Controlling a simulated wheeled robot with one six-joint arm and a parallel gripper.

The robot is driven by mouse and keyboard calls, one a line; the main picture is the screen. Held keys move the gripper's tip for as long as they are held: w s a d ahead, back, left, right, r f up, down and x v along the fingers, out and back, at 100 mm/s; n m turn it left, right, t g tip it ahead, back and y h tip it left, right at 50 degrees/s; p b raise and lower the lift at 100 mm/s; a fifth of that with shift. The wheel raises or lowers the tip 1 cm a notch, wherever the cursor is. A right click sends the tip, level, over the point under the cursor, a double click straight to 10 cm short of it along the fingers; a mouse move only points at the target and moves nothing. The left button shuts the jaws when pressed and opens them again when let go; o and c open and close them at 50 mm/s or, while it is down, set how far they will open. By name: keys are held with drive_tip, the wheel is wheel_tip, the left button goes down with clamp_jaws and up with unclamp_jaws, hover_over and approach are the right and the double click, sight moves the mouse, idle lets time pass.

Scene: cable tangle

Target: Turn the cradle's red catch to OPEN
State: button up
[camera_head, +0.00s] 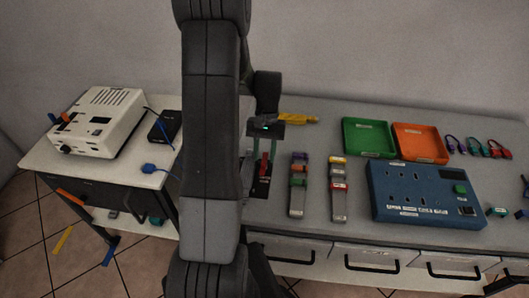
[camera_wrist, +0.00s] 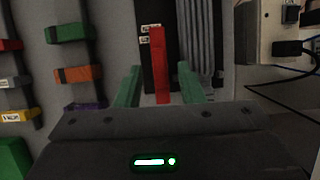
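The red catch (camera_wrist: 160,80) is a long red bar on the black cradle (camera_wrist: 145,66). In the wrist view it runs nearly upright in the picture, between my two green fingers. My gripper (camera_wrist: 159,76) is open, with a visible gap on each side of the catch. Two small white labels (camera_wrist: 150,34) sit by the catch's far end; their text is too small to read. In the head view the catch (camera_head: 264,163) shows below my gripper (camera_head: 264,148), and my arm hides the area left of it.
Two grey strips with coloured bands (camera_head: 299,190) (camera_head: 338,190) lie right of the cradle. Beyond are a green tray (camera_head: 368,153), an orange tray (camera_head: 420,158) and a blue socket box (camera_head: 425,180). A white box (camera_head: 98,120) with cables stands on the left cart.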

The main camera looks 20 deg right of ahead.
drive_tip(key=v, duration=1.3)
drive_tip(key=shift+r, duration=0.4)
drive_tip(key=shift+w+f, duration=0.1)
drive_tip(key=x, duration=1.3)
drive_tip(key=shift+f, duration=0.35)
drive_tip(key=shift+r, duration=0.1)
